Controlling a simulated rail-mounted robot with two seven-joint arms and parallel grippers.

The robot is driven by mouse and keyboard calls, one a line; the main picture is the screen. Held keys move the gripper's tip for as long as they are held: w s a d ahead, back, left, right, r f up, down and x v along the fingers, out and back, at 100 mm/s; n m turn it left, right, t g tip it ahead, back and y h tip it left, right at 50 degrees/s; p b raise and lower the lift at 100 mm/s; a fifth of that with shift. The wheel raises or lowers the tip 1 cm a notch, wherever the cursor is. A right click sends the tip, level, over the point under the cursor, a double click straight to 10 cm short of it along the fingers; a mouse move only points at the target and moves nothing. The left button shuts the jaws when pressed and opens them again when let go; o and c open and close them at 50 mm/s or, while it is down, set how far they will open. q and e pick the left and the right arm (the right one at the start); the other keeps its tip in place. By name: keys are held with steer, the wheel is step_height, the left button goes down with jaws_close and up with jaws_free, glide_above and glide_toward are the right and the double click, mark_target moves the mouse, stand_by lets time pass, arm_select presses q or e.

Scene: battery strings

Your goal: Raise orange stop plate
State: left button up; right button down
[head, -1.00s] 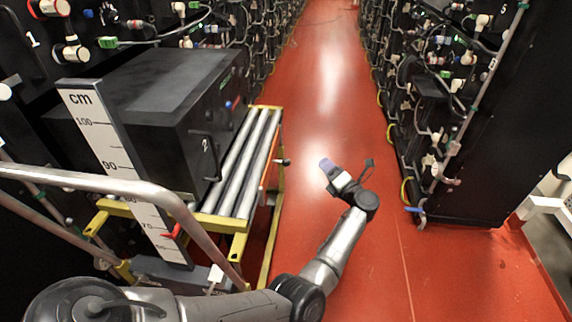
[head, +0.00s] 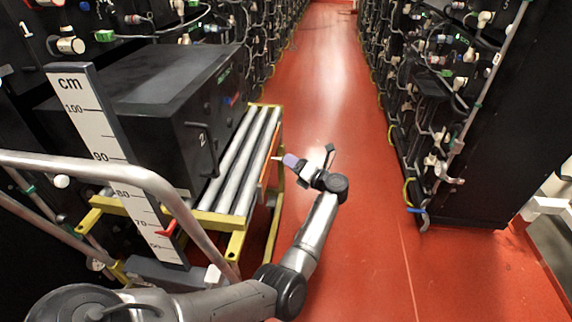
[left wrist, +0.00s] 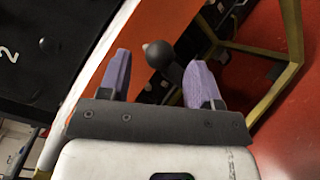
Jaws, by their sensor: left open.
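The orange stop plate (head: 268,163) runs along the aisle-side end of the roller cart. It also shows as an orange band in the left wrist view (left wrist: 160,32). A small lever with a dark round knob (left wrist: 158,53) sticks out beside the plate. My left gripper (head: 302,158) is in the aisle, just right of the plate and pointing at the cart. Its purple-padded fingers (left wrist: 155,80) are open, with the knob between them in the wrist picture and gaps on both sides. Whether the knob is within fingertip depth is unclear. My right gripper is out of view.
The cart's rollers (head: 236,165) lead to a black battery box (head: 150,85) marked 2. A cm scale (head: 100,135) with a red pointer and a bent metal handrail (head: 140,178) stand in front. Black racks line both sides; the red aisle floor (head: 325,75) is clear.

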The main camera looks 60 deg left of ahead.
arm_select(q)
steer(key=shift+b+x, duration=0.55)
steer(key=shift+x, duration=1.2)
steer(key=shift+c, duration=0.3)
jaws_close()
